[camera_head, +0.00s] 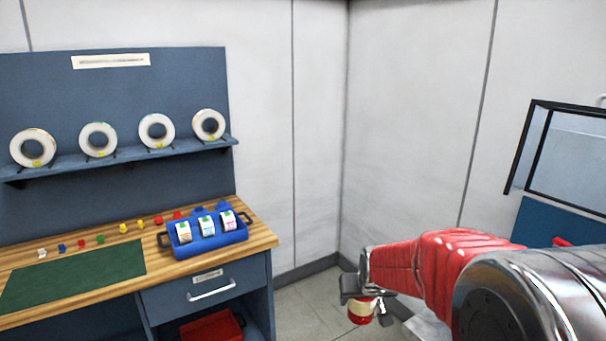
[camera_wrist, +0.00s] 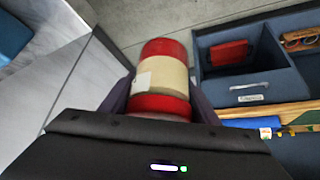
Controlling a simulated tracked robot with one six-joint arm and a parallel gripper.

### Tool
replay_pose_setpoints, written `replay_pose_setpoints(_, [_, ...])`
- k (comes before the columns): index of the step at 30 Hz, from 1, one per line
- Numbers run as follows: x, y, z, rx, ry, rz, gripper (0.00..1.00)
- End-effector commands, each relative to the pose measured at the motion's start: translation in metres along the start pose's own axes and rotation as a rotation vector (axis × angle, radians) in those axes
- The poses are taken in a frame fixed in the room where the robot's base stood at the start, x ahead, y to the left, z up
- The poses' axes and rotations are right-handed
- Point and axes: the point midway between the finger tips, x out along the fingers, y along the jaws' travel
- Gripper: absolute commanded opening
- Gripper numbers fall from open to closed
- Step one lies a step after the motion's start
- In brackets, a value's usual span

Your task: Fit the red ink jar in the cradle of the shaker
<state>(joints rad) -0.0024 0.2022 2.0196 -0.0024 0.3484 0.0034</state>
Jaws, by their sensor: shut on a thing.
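The red ink jar is a cylinder with a red end, a cream label band and another red band. It shows between my fingers in the wrist view (camera_wrist: 162,75) and below my gripper in the head view (camera_head: 361,311). My gripper (camera_wrist: 160,100) is shut on the jar and holds it in the air over the floor. In the head view my gripper (camera_head: 362,296) is at the lower middle, to the right of the workbench. I cannot make out the shaker or its cradle in either view.
A red bin (camera_head: 211,326) sits underneath. A black-framed clear panel (camera_head: 570,150) stands at right. Floor shows between.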

Motion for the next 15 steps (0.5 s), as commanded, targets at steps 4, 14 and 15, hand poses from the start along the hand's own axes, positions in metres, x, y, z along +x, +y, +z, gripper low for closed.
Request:
replay_pose_setpoints(4, [0.003,0.0,0.008,0.001,-0.001,0.0,0.21])
replay_pose_setpoints(14, [0.023,0.0,0.069,0.001,-0.001,0.001,0.21])
replay_pose_setpoints(15, [0.024,0.001,0.072,0.001,-0.001,0.001,0.21])
